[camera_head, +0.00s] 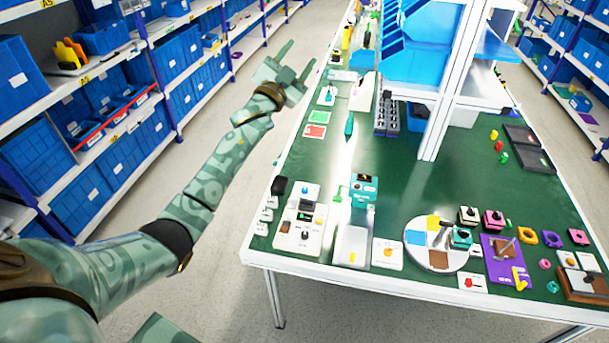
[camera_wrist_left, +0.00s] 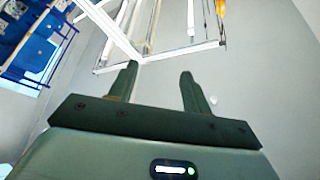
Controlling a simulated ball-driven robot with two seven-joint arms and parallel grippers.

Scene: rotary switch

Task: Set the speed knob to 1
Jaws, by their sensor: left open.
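My left gripper (camera_head: 300,56) is open and empty, raised beyond the table's left edge over the aisle. In the left wrist view its two fingers (camera_wrist_left: 161,80) stand apart with nothing between them. A pale control panel (camera_head: 290,214) lies at the table's near left and carries several knobs and switches, among them a dark knob (camera_head: 304,237). A teal box (camera_head: 364,191) with a dark knob on top stands to its right. Labels are too small to read, so I cannot tell which knob is the speed knob or its setting. My right gripper is not in view.
The green-topped table (camera_head: 330,150) has a bare stretch in its middle. Shelves (camera_head: 100,60) line the left aisle.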

